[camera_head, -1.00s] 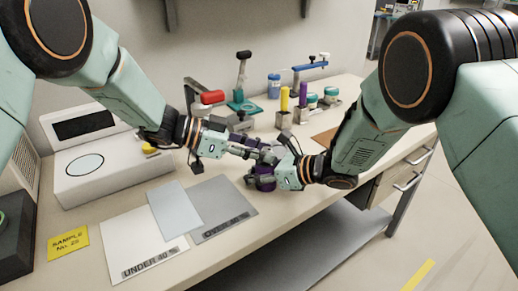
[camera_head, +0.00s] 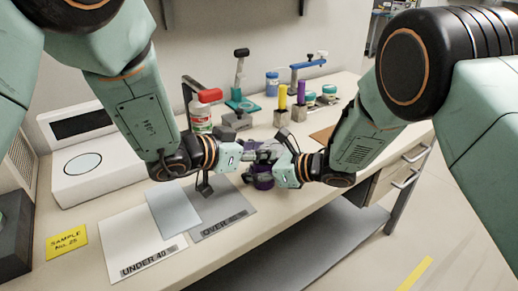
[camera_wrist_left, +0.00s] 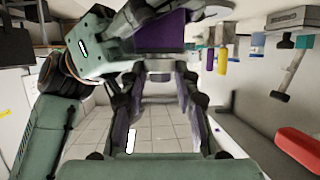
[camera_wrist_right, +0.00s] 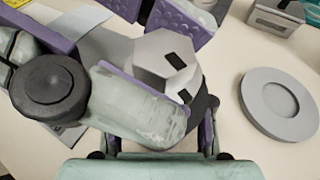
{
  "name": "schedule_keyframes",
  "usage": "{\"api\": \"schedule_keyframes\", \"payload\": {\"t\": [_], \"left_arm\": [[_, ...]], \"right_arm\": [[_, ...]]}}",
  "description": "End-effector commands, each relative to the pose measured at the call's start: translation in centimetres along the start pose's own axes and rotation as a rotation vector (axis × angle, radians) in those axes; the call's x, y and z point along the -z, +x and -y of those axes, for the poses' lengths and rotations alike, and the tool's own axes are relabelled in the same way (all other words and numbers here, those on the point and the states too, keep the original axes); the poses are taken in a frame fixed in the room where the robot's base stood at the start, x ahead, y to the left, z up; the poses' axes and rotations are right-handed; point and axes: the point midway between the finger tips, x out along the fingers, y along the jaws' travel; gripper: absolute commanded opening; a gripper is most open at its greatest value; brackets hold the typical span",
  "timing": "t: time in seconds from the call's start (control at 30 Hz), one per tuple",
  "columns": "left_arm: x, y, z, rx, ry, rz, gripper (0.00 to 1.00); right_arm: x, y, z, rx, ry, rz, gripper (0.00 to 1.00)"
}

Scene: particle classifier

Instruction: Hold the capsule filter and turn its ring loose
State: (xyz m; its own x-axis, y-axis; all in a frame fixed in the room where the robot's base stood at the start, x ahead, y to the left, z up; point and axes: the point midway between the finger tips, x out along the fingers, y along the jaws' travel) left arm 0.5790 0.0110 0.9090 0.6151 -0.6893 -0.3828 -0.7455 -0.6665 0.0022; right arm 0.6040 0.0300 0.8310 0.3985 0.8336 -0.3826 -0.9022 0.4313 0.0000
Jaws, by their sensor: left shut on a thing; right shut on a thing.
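The capsule filter shows in the right wrist view as a grey faceted body (camera_wrist_right: 165,62) with small dark rectangular marks. It is between the purple-padded fingers, which hide much of it. Its ring cannot be told apart clearly. In the head view the filter is mostly hidden where both grippers meet above the bench. My left gripper (camera_head: 257,153) comes in from the left and is shut on one part of the filter. My right gripper (camera_head: 275,163) comes in from the right and is shut on it too. The grippers are very close together.
A grey round dish (camera_wrist_right: 281,103) lies on the bench near the grippers. The UNDER 40 sheet (camera_head: 130,240) and OVER 40 sheet (camera_head: 228,205) lie left of the grippers.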

Motion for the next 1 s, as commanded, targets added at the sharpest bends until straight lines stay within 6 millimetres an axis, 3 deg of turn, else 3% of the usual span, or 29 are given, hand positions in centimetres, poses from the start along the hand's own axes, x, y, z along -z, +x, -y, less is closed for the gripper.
{"api": "schedule_keyframes", "payload": {"t": [0.47, 0.5, 0.77, 1.0], "left_arm": [[-0.06, -0.02, -0.05, 0.009, -0.002, 0.001, 0.0], [-0.07, -0.02, -0.05, 0.009, -0.002, 0.001, 0.32], [-0.08, -0.03, -0.02, 0.01, -0.003, 0.001, 0.54], [-0.1, -0.03, -0.02, 0.01, -0.004, 0.002, 0.54]], "right_arm": [[-0.05, 0.04, -0.01, -0.001, -0.001, 0.0, 0.0], [-0.05, 0.03, -0.01, 0.0, -0.001, 0.0, 0.0], [-0.05, 0.01, 0.03, 0.001, 0.0, 0.001, 0.0], [-0.05, -0.01, 0.06, 0.001, 0.0, 0.001, 0.0]]}}
